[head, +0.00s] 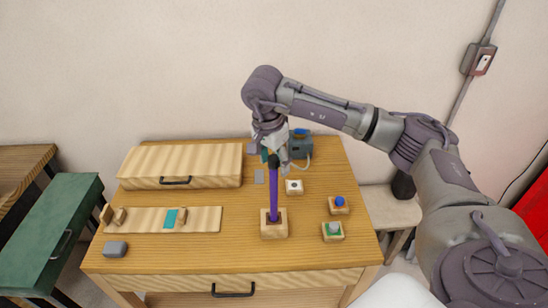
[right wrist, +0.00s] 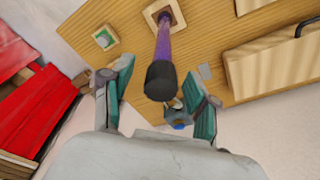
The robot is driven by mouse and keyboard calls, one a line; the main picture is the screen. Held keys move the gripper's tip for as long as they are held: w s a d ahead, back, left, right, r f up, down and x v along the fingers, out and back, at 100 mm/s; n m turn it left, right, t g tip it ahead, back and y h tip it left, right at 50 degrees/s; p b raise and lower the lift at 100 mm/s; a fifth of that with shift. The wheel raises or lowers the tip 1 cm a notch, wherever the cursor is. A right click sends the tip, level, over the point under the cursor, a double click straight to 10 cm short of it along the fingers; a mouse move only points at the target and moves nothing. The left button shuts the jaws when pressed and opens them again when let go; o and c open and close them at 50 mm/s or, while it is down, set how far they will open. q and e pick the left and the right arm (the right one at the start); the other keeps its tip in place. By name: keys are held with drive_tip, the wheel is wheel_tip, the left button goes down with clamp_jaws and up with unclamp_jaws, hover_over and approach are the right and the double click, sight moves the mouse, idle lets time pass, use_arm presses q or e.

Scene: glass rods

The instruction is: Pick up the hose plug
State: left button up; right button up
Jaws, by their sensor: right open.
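I cannot make out the hose plug for certain. A pale hose (head: 308,163) curves down from the small grey and blue device (head: 301,146) at the back of the table, and its end is hard to see. My right gripper (head: 271,152) is open, above the black-topped purple rod (head: 273,195). In the right wrist view the rod's black end (right wrist: 161,82) shows between the spread teal fingers (right wrist: 160,75), with visible gaps on both sides. The rod stands upright in a wooden block (head: 274,232). My left gripper is not in view.
A white block with a dark centre (head: 294,187) lies right of the rod. Blue-button (head: 340,202) and green-button (head: 333,229) blocks stand further right. A wooden box (head: 205,163) and a flat board (head: 143,219) occupy the left.

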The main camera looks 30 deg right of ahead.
drive_tip(key=shift+a, duration=0.1)
clamp_jaws()
idle(0.3)
